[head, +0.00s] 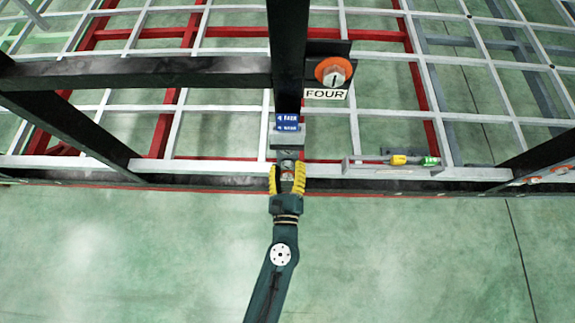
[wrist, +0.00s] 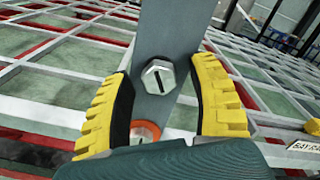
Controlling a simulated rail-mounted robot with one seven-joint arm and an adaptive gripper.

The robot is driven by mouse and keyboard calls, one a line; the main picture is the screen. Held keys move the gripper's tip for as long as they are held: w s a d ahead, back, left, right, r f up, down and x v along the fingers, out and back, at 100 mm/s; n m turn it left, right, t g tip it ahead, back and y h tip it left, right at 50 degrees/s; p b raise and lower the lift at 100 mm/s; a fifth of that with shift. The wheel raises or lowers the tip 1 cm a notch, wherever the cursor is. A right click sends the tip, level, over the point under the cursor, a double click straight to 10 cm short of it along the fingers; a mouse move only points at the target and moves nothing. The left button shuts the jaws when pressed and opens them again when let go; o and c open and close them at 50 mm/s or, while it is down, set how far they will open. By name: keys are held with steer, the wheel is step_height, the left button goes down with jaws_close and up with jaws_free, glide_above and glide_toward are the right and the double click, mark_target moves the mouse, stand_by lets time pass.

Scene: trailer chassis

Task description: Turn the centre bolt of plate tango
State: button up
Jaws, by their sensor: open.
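A narrow grey plate (wrist: 178,25) stands between my fingers in the wrist view. It carries a silver hex bolt (wrist: 158,77) with a dark slot mark. A second bolt, with an orange ring (wrist: 147,131), sits lower on the plate and is partly hidden by my gripper body. My gripper (wrist: 163,68) is open, with one yellow-padded finger on each side of the plate and the silver bolt. I see no contact with the bolt. In the head view my gripper (head: 287,168) is at the chassis front rail, below a small blue label (head: 287,121). No plate name is readable as tango.
A black post (head: 285,50) and crossbeam (head: 180,72) stand above. A yellow and green tool (head: 405,160) lies on a rail shelf. The green floor in front is clear.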

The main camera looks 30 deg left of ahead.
steer(key=v, duration=1.2)
steer(key=shift+w, duration=0.1)
steer(key=w+d+r+n+t+p, duration=0.15)
steer(key=w+r+n, duration=0.45)
steer(key=r, duration=0.6)
steer(key=w+d+r+n+h+p, duration=0.1)
steer(key=w+d+r+n+p, duration=0.15)
steer(key=r+n, duration=0.8)
steer(key=w+d+r+n+p, duration=0.1)
steer(key=w+d+r+n, duration=0.35)
steer(key=r, duration=0.85)
steer(key=s+d+r+n+t+h+p, duration=0.2)
steer(key=d+r+h, duration=0.15)
steer(key=r, duration=0.65)
steer(key=s+d+r+n+t+h+p, duration=0.2)
steer(key=s+d+r+h, duration=0.15)
steer(key=r, duration=0.75)
step_height(320, 180, up, 34)
steer(key=w+p, duration=0.1)
steer(key=p, duration=3.3)
steer(key=shift+a+r+p, duration=0.2)
steer(key=shift+a+p, duration=0.2)
